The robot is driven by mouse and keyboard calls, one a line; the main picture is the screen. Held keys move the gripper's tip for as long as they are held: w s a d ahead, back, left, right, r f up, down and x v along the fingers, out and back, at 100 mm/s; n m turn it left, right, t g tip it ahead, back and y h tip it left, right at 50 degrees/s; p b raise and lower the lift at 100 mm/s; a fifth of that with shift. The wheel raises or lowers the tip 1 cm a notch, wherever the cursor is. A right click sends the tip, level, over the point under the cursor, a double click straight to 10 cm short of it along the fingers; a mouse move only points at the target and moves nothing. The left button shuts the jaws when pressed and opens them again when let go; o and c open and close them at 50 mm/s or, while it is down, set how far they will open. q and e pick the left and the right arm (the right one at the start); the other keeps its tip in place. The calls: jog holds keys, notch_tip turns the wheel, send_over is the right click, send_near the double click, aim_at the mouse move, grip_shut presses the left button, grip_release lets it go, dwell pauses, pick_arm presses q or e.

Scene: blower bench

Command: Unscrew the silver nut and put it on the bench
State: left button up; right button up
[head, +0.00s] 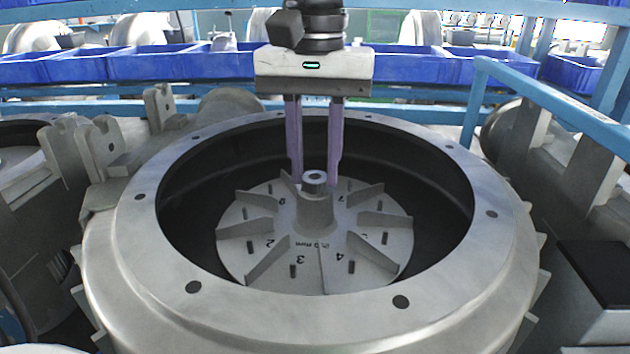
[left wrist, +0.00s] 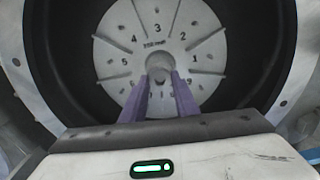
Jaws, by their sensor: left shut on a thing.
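The silver nut (head: 315,178) sits on top of the central hub of the grey finned impeller wheel (head: 255,245), inside the round blower housing (head: 150,275). My left gripper (head: 315,182) comes down from above, its two purple fingers on either side of the nut, and is shut on it. In the left wrist view the fingertips of my left gripper (left wrist: 160,82) close in around the hub centre, and the wheel (left wrist: 120,55) shows numbered sectors. The exact contact of fingers and nut is partly hidden. My right gripper is not in view.
The wide metal rim with bolt holes surrounds the wheel. A blue rail (head: 560,105) runs at the right. Blue bins (head: 150,64) line the back. A dark-topped block (head: 600,270) stands at the lower right. No clear bench surface shows.

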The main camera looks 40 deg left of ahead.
pick_arm(q)
jog(key=n, duration=0.6)
jog(key=shift+n, duration=0.4)
jog(key=n, duration=0.7)
jog(key=o, duration=0.8)
